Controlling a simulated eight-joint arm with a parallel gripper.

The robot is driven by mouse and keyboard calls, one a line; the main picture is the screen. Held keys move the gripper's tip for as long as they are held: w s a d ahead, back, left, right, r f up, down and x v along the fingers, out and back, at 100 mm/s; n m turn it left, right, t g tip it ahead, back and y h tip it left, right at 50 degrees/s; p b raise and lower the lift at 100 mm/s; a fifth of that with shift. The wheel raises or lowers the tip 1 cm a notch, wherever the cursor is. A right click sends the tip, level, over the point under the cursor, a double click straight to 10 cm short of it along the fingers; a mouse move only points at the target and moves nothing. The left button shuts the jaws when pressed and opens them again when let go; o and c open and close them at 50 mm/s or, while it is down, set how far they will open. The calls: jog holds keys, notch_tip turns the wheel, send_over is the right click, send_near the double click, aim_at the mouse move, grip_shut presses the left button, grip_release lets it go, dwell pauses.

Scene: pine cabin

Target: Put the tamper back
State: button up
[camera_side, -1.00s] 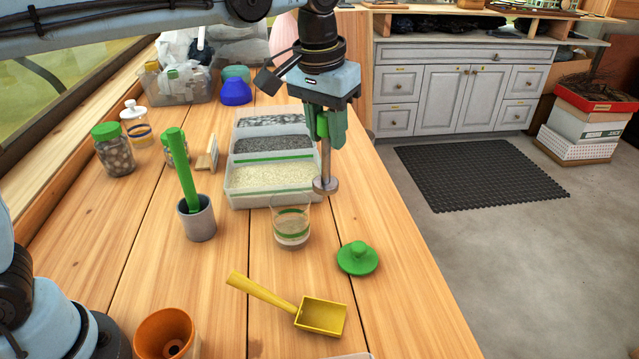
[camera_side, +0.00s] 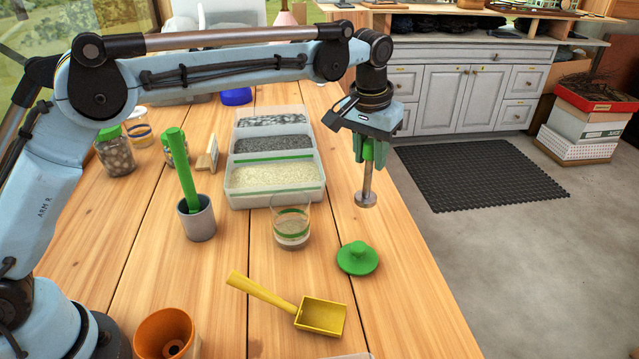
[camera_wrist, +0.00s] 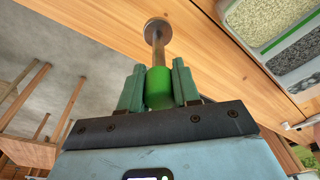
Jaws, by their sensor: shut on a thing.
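The tamper (camera_side: 367,188) has a green handle, a metal rod and a round metal foot. My gripper (camera_side: 368,150) is shut on its green handle. The tamper hangs upright, foot down, above the right edge of the table, right of the compartment tray. In the wrist view the green handle (camera_wrist: 159,88) sits between the fingers (camera_wrist: 158,85), with the foot beyond it. A grey cup (camera_side: 198,222) at the left holds another green-handled tool (camera_side: 183,170), whose lower end is hidden inside the cup.
A clear tray (camera_side: 275,200) holds pebbles, dark grit and pale grain. A glass (camera_side: 291,232), a green lid (camera_side: 357,258), a yellow scoop (camera_side: 320,316) and a terracotta pot (camera_side: 166,335) stand nearer. A jar (camera_side: 116,155) stands far left. Bare wood lies between the grey cup and glass.

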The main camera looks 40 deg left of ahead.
aim_at(366, 171)
jog(key=shift+w+a+f, duration=0.5)
jog(key=shift+w+a, duration=0.15)
jog(key=shift+f, duration=2.1)
jog(key=o, duration=1.1)
jog(key=shift+f, duration=0.1)
jog(key=shift+c, duration=0.2)
